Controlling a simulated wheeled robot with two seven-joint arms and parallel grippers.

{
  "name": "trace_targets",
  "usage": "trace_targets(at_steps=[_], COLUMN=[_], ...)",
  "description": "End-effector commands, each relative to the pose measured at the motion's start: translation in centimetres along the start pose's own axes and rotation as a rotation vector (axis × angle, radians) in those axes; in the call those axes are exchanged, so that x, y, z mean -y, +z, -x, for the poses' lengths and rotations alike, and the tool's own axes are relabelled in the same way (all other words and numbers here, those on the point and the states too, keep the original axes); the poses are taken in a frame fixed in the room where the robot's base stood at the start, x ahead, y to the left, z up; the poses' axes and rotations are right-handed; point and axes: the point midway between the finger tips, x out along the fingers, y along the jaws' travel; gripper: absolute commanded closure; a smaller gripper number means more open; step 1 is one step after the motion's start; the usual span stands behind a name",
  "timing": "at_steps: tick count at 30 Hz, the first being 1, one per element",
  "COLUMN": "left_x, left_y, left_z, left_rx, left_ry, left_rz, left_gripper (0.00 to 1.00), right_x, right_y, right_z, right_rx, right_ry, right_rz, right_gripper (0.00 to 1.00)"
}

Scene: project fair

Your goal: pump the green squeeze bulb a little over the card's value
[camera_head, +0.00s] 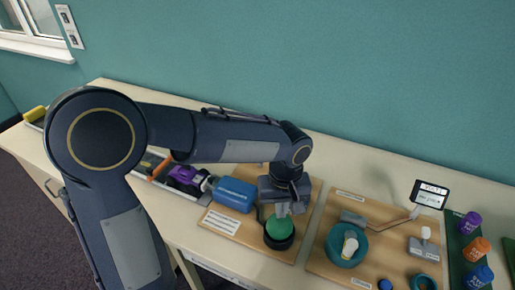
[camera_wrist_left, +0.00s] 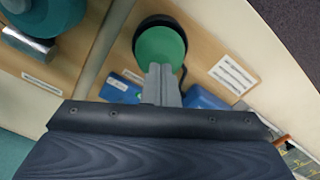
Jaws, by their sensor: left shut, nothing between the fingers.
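The green squeeze bulb (camera_head: 280,228) sits in a black round base on a wooden board, beside a blue box (camera_head: 234,194). My left gripper (camera_head: 284,211) points down at the bulb's top with its fingers together and nothing between them. In the left wrist view the shut fingers (camera_wrist_left: 160,80) overlap the near edge of the green bulb (camera_wrist_left: 160,54); I cannot tell whether they touch it. A small card display (camera_head: 431,194) stands at the back right, its writing too small to read. A white label (camera_head: 222,222) lies on the board. My right gripper is out of view.
A second board to the right holds a teal round container (camera_head: 345,246), a grey T-shaped piece (camera_head: 420,245) and a lever. Purple, orange and blue cups (camera_head: 478,276) stand on a green mat at the far right. A tray with a purple object (camera_head: 186,177) lies left.

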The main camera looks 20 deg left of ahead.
Motion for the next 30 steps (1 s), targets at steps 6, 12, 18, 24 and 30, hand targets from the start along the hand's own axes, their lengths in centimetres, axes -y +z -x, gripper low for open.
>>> trace_targets(at_steps=[6,12,18,24,30], left_x=[0.0,0.0,0.0,0.0,0.0], left_y=[0.0,0.0,0.0,0.0,0.0], left_z=[0.3,2.0,4.1,5.2,5.0], left_rx=[0.0,-0.001,-0.001,0.0,0.0], left_ry=[0.001,0.001,0.002,0.001,0.001], left_rz=[0.0,0.0,0.001,0.001,0.001], left_gripper=[1.0,1.0,1.0,1.0,1.0], right_x=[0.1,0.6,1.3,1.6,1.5], right_y=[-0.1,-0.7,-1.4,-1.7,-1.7], right_z=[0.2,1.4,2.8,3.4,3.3], right_rx=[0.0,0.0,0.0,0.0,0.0], right_ry=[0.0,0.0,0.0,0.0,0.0], right_rz=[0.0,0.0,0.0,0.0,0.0], right_gripper=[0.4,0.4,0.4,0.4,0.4])
